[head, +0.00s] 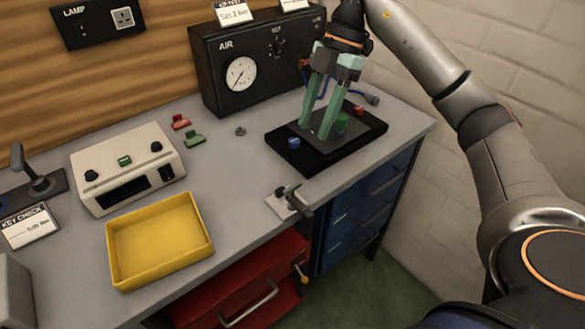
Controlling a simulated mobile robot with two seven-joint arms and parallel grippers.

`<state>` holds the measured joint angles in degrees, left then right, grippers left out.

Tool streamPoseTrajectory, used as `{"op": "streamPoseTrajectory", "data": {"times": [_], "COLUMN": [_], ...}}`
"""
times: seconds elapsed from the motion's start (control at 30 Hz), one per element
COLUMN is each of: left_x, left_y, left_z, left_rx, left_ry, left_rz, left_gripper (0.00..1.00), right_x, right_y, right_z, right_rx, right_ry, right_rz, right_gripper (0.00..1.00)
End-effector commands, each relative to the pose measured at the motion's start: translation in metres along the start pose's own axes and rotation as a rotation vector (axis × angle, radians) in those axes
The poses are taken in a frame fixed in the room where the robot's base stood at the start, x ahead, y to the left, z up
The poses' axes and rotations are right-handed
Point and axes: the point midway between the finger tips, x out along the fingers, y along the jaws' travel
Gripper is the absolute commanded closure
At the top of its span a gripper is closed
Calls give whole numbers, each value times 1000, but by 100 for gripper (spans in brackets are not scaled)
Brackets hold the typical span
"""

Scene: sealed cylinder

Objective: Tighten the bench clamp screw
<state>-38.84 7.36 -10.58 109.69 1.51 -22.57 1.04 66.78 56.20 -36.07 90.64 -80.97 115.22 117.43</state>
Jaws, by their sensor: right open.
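A small bench clamp (290,197), dark with a pale plate under it, sits at the front edge of the grey workbench. Its screw is too small to tell apart clearly, and the part below the edge is mostly hidden. My right gripper (315,132) has long green fingers pointing down, spread apart. It is over the black base plate (294,164) at the back right of the bench, behind and to the right of the clamp. Its fingertips are close to a green knob (341,123) on that plate; I cannot tell if they touch it. My left gripper is not in view.
A black AIR box (215,75) with a gauge stands behind the plate. A yellow tray (117,262) and a white device (85,162) stand left. Below the bench are a red drawer (215,303), a small yellow-ended part (302,273) and blue drawers (350,222). Bench around the clamp is clear.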

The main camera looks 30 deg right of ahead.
Motion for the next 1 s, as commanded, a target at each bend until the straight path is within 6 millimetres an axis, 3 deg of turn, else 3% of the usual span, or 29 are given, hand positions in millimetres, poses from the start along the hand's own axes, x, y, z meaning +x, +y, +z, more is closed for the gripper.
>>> {"op": "streamPoseTrajectory", "data": {"times": [0.6,0.8,1.0], "left_x": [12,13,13], "left_y": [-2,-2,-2], "left_z": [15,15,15], "left_rx": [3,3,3], "left_ry": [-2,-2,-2], "left_rz": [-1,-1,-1], "left_gripper": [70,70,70], "right_x": [103,121,124], "right_y": [-1,-1,0], "right_z": [-1,-1,-1], "right_rx": [-4,-4,-5], "right_ry": [3,2,3], "right_rz": [-6,-3,-1], "right_gripper": [52,52,52]}}
